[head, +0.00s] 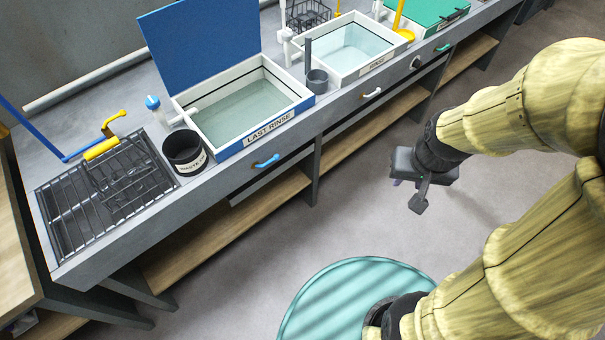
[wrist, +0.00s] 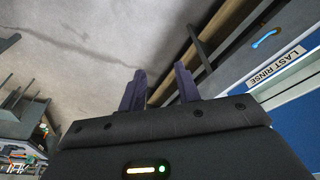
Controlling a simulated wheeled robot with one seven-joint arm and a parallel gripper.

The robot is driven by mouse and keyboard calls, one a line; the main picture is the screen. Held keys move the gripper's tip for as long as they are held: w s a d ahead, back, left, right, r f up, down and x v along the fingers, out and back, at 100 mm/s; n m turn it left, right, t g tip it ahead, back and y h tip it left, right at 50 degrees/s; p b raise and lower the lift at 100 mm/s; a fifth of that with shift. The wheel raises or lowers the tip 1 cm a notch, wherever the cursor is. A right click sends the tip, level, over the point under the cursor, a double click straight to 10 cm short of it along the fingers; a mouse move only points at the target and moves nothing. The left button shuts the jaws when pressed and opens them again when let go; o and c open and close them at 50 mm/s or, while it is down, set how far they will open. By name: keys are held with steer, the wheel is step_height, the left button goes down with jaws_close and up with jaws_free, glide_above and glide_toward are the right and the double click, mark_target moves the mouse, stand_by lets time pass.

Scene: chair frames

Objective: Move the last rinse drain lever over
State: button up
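The last rinse drain lever is a blue handle (head: 266,161) on the bench's front face, below the tank labelled LAST RINSE (head: 240,110). The blue lever also shows at the upper right of the wrist view (wrist: 266,38), close to the LAST RINSE label (wrist: 277,66). My gripper (head: 420,198) hangs over the floor in front of the bench, well to the right of the lever and apart from it. In the wrist view my gripper (wrist: 158,78) has its two dark fingers apart with nothing between them.
A white lever (head: 372,92) sits on the bench front further right. A black waste bin (head: 184,152) and a wire rack (head: 105,190) stand left of the tank. A wooden lower shelf (head: 225,235) runs beneath the bench. The floor (head: 345,205) between bench and gripper is clear.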

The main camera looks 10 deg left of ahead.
steer(key=w+a+f+n+t+y+b, duration=0.1)
steer(key=w+a+f+b, duration=0.3)
steer(key=f, duration=0.4)
steer(key=w+a+f+n+y+b, duration=0.2)
steer(key=a+f+b, duration=0.2)
steer(key=f+b, duration=0.3)
steer(key=w+a+f+n+t+y+b, duration=0.1)
steer(key=w+a+f+b, duration=0.3)
steer(key=f, duration=0.5)
steer(key=w+a+f+m+t+y+b, duration=0.1)
steer(key=w+a+f+t+y+b, duration=0.1)
steer(key=a+b, duration=0.5)
steer(key=w+a+f+m+t+y+b, duration=0.2)
steer(key=w+a+f+t+y+b, duration=0.1)
steer(key=a+y+b, duration=0.4)
steer(key=shift+w+a+f+m+t+y+b, duration=0.3)
steer(key=shift+a+f+t+b, duration=0.35)
steer(key=shift+t, duration=0.45)
steer(key=shift+d+f, duration=0.1)
